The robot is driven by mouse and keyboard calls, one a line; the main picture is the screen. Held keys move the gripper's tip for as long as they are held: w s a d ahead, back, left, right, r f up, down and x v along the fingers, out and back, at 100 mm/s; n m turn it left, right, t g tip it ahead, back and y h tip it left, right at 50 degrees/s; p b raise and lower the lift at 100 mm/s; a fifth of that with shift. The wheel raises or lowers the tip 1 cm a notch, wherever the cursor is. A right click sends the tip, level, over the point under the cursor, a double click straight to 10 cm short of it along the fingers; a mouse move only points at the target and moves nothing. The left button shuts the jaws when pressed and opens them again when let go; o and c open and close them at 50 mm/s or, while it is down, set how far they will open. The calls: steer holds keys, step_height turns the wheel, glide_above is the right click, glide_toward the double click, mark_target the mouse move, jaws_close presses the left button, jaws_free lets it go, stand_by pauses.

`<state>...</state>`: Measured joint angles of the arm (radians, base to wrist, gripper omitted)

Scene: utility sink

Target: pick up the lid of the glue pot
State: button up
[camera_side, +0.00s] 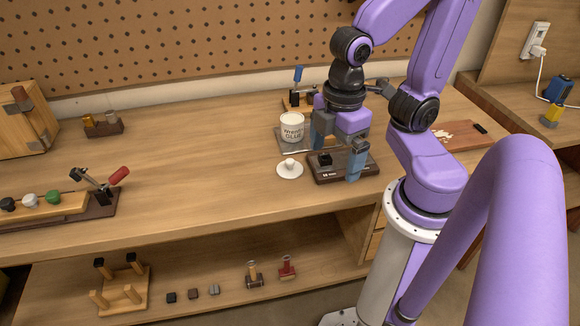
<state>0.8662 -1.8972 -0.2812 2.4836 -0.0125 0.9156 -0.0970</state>
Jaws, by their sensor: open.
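The white glue pot (292,128) with dark lettering stands upright on a grey mat (283,146) near the middle of the bench. A round white lid with a small knob (289,169) lies on the bench in front of the pot, apart from it. My gripper (337,158) is open, with bluish fingers pointing down. It is to the right of the lid and pot, over a dark flat device (331,176). Nothing shows between its fingers except the device's black knob behind or below them. I cannot tell whether the fingers touch the device.
A blue-handled clamp (298,82) stands behind the pot. A red-handled clamp (113,180) with a wooden rack is at the left. A wooden board (462,137) lies at the right. The bench left of the lid is clear. Stamps and small blocks sit on the lower shelf.

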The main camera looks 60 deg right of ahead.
steer(key=w+d+n, duration=0.2)
steer(key=w, duration=0.8)
steer(key=n+h, duration=0.2)
steer(key=n, duration=0.1)
glide_toward(289, 161)
steer(key=f, duration=0.3)
steer(key=d+f, duration=0.1)
steer(key=shift+w+f, duration=0.15)
steer(key=shift+f, duration=0.2)
steer(key=shift+d+f, duration=0.1)
steer(key=shift+f, duration=1.2)
steer(key=shift+d+f, duration=0.15)
steer(key=shift+f, duration=1.15)
steer(key=c, duration=1)
